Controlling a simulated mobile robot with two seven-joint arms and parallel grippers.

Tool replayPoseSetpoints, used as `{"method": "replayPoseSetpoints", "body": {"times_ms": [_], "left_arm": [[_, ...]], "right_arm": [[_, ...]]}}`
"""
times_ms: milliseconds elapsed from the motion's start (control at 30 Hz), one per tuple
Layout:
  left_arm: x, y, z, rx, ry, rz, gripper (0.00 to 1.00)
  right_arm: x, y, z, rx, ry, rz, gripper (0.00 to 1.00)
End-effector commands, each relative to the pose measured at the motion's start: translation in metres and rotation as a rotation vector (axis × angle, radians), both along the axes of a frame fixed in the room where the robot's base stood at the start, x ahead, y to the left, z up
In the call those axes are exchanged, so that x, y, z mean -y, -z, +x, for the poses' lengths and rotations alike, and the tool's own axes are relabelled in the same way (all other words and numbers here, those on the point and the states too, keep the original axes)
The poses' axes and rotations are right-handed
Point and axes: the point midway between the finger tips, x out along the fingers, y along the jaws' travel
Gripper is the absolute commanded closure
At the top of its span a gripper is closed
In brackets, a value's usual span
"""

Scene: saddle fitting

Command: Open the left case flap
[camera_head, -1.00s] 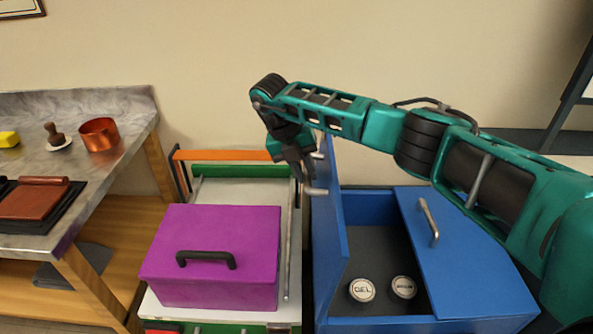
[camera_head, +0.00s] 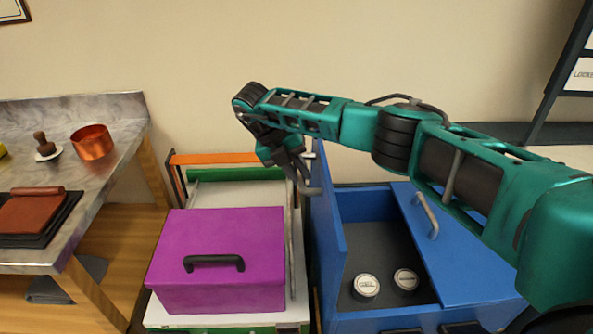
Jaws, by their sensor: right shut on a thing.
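The blue case (camera_head: 378,325) stands on the right side of the view. Its left flap (camera_head: 328,225) stands up steeply, nearly upright, at the case's left side, and leaves the left part of the case open. The right flap (camera_head: 465,250), with a grey handle (camera_head: 427,215), lies shut. My right gripper (camera_head: 303,180) reaches over from the right and is shut on the left flap's grey handle (camera_head: 313,191), on the flap's outer side. The fingers partly hide this handle. My left gripper is not in view.
Two round white-topped jars (camera_head: 366,286) stand inside the case. A purple box (camera_head: 215,260) with a black handle sits on a white-topped cart (camera_head: 165,316) close to the left of the flap. A marble-topped bench (camera_head: 95,185) with a copper pot (camera_head: 92,142) is farther left.

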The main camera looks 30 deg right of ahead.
Motion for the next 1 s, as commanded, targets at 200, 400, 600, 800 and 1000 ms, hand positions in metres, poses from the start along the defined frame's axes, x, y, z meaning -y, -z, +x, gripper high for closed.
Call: {"method": "replayPoseSetpoints", "body": {"times_ms": [200,400,600,800,1000], "left_arm": [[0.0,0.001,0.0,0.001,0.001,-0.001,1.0],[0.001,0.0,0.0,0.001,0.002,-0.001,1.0],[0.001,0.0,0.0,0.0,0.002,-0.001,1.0],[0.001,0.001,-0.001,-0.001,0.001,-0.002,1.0],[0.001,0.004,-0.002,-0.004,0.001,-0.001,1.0]], "right_arm": [[0.003,0.01,-0.005,-0.018,0.009,-0.003,0.77],[0.002,0.007,-0.004,-0.013,0.005,-0.002,0.57],[0.001,0.006,-0.003,-0.01,0.002,-0.001,0.56],[-0.004,-0.006,0.001,-0.006,0.0,0.001,0.56],[-0.021,-0.041,0.008,-0.004,0.001,0.0,0.56]]}}
